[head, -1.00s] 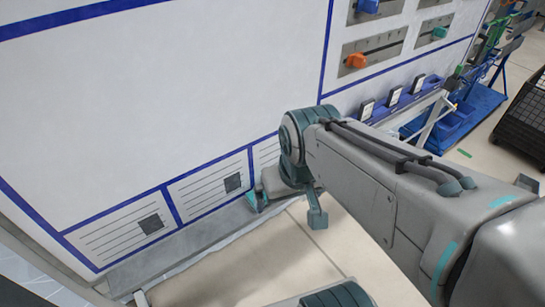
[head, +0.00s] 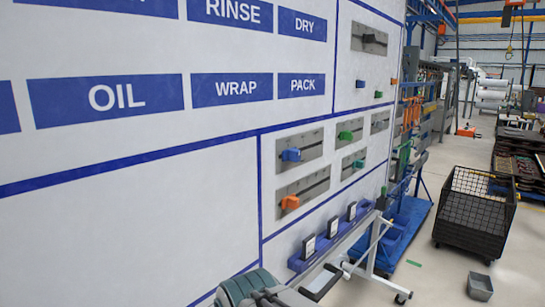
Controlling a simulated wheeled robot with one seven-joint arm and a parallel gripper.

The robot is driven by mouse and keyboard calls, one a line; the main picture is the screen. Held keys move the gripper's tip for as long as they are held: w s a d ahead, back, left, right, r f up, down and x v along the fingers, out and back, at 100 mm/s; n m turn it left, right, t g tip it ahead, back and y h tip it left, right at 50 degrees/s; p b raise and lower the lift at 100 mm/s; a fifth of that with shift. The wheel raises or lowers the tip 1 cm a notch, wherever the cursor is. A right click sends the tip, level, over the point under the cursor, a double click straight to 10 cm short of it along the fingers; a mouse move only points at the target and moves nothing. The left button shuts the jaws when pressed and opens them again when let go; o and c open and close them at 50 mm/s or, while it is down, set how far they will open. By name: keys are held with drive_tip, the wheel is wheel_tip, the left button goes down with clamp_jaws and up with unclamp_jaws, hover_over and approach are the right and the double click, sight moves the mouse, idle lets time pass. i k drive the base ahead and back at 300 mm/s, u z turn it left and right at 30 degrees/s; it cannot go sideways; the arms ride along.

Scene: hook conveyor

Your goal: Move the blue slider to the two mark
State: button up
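The blue slider (head: 291,155) sits near the left end of a grey metal slot plate (head: 312,147) on the white board, in the head view. Its scale marks are too small to read. Part of my arm shows at the bottom edge, below and left of the slider and well apart from it. My gripper is not in view.
An orange slider (head: 290,202) is on the plate below, and green sliders (head: 346,135) (head: 358,163) are to the right. A blue rail (head: 330,238) with several dark devices runs beneath. A black mesh crate (head: 475,212) and grey bin (head: 480,287) stand on the floor at right.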

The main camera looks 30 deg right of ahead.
sight(292, 154)
drive_tip(key=k, duration=1)
drive_tip(key=z, duration=0.85)
drive_tip(key=i, duration=1.35)
drive_tip(key=u, duration=0.75)
